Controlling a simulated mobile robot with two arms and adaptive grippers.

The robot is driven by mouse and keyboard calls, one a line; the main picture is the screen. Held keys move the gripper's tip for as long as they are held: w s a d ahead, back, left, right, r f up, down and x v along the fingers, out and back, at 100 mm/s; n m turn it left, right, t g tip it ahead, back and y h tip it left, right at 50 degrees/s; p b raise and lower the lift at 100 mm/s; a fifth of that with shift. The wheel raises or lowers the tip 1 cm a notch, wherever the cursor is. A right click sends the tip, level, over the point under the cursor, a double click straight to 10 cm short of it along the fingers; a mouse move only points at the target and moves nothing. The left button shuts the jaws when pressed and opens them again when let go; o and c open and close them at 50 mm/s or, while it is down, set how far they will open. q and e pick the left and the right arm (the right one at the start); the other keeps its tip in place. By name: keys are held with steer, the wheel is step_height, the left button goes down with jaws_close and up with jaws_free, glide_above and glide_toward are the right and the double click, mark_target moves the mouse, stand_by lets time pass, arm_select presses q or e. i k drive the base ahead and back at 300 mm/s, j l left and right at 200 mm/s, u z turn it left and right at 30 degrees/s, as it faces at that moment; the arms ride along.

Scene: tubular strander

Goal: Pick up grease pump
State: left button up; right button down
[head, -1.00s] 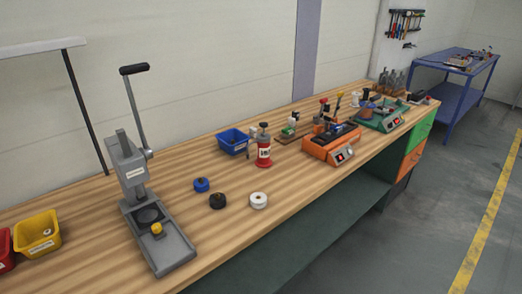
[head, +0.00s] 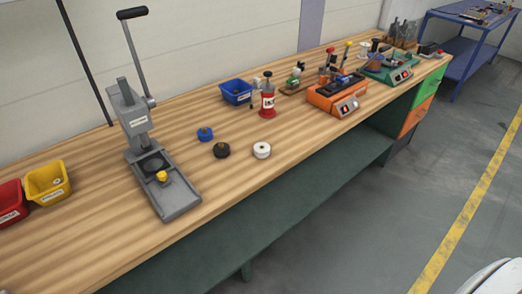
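A small red can (head: 268,102) with a white label and a dark top stands upright near the middle of the wooden workbench (head: 95,215). It looks most like the grease pump, but its label is too small to read.
A grey lever press (head: 150,160) stands left of the can. Blue (head: 205,134), black (head: 222,150) and white (head: 262,150) round parts lie between them. A blue bin (head: 237,92) is behind, an orange device (head: 338,98) right. Open floor (head: 370,225) lies in front.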

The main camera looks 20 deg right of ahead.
mark_target(266, 111)
steer(key=i+l, duration=0.15)
steer(key=l, duration=0.35)
steer(key=i+l+u, duration=0.15)
steer(key=l, duration=0.9)
steer(key=i+l+u, duration=0.15)
steer(key=l, duration=0.4)
steer(key=i+l, duration=0.1)
steer(key=l, duration=0.45)
steer(key=u, duration=0.05)
